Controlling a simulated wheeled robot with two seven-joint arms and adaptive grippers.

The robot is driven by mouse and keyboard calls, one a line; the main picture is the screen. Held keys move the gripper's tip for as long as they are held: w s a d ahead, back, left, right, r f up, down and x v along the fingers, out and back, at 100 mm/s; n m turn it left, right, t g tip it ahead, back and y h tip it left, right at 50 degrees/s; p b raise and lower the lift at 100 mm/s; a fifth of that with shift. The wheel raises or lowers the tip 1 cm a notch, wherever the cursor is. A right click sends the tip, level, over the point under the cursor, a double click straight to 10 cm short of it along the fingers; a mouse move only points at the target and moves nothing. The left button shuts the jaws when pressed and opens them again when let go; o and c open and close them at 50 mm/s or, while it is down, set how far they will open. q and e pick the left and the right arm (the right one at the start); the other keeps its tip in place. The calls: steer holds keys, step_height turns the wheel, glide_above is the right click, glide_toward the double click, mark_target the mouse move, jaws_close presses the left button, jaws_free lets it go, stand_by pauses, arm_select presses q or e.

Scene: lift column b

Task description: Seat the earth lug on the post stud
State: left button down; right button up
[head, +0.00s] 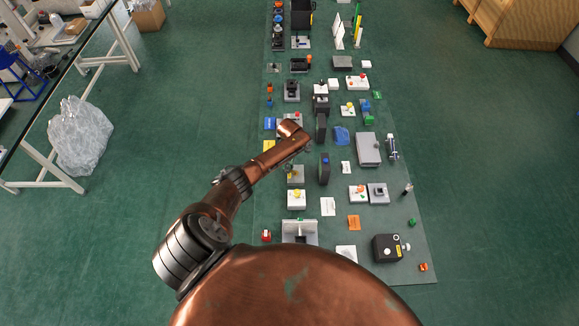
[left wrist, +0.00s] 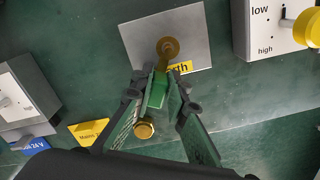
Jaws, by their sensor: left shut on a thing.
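In the left wrist view my left gripper (left wrist: 160,95) is shut on the green body of the earth lug (left wrist: 157,92). A brass round piece (left wrist: 168,48) with a darker middle shows beyond the fingertips, over a grey plate (left wrist: 140,36) with a yellow label reading "rth". I cannot tell whether this is the post stud, the lug's eye, or both lined up. Another brass round end (left wrist: 145,129) shows between the fingers, nearer the camera. In the head view my left arm hides most of the gripper. My right gripper is not in view.
A box marked low and high with a yellow knob (left wrist: 306,29) stands right of the plate. A light grey box (left wrist: 22,95) and a yellow label (left wrist: 88,132) lie at left. In the head view, a long mat (head: 385,225) holds many small fixtures around the arm.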

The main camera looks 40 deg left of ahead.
arm_select(q)
steer(key=shift+f, duration=0.15)
steer(key=c, duration=1.8)
jaws_free()
steer(key=shift+r, duration=0.4)
step_height(320, 180, up, 11)
steer(key=shift+w+r, duration=0.1)
steer(key=shift+r, duration=0.1)
